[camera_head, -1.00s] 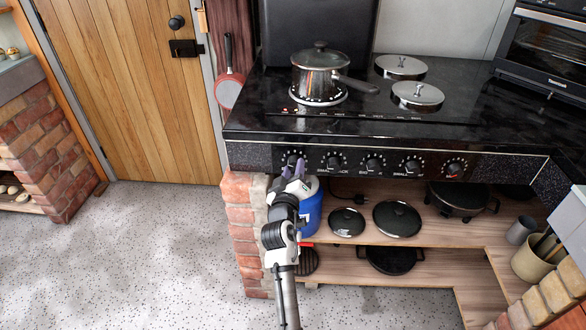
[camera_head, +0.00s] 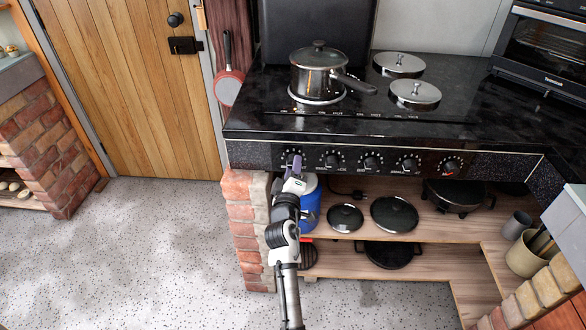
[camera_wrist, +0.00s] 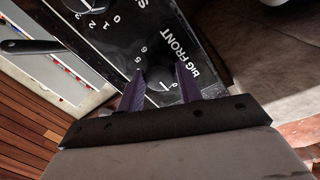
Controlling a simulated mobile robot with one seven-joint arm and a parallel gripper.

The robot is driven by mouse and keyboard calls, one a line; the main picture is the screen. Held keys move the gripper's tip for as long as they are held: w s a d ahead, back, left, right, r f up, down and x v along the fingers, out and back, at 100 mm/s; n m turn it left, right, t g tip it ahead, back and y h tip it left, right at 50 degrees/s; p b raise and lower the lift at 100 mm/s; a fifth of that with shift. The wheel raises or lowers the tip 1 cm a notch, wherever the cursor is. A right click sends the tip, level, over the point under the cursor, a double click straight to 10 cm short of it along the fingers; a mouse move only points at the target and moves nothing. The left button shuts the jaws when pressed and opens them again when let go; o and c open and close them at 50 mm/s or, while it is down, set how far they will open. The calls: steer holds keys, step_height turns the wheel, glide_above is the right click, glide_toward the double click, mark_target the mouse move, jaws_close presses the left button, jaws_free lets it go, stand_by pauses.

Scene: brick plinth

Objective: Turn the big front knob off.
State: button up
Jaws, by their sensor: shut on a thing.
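The big front knob (camera_head: 291,153) is the leftmost black knob on the stove's front panel. My gripper (camera_head: 295,164) is at this knob from below and in front, and covers part of it. In the wrist view the two purple fingers stand on either side of the dark knob (camera_wrist: 159,79), shut on it. The white label "BIG FRONT" and dial numbers show around it. The knob's exact pointer angle is hard to read. A steel pot (camera_head: 318,72) with a lid stands on the front left burner.
More knobs (camera_head: 371,161) continue to the right along the panel. Below are shelves with black lids (camera_head: 394,214), a blue container (camera_head: 310,205) and a brick pillar (camera_head: 245,225). Two covered burners (camera_head: 415,93) sit on the stove top. The speckled floor at left is clear.

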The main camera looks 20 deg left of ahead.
steer(key=o, duration=1)
steer(key=shift+s, duration=0.1)
steer(key=b+v, duration=0.3)
steer(key=v, duration=1)
steer(key=shift+s, duration=0.35)
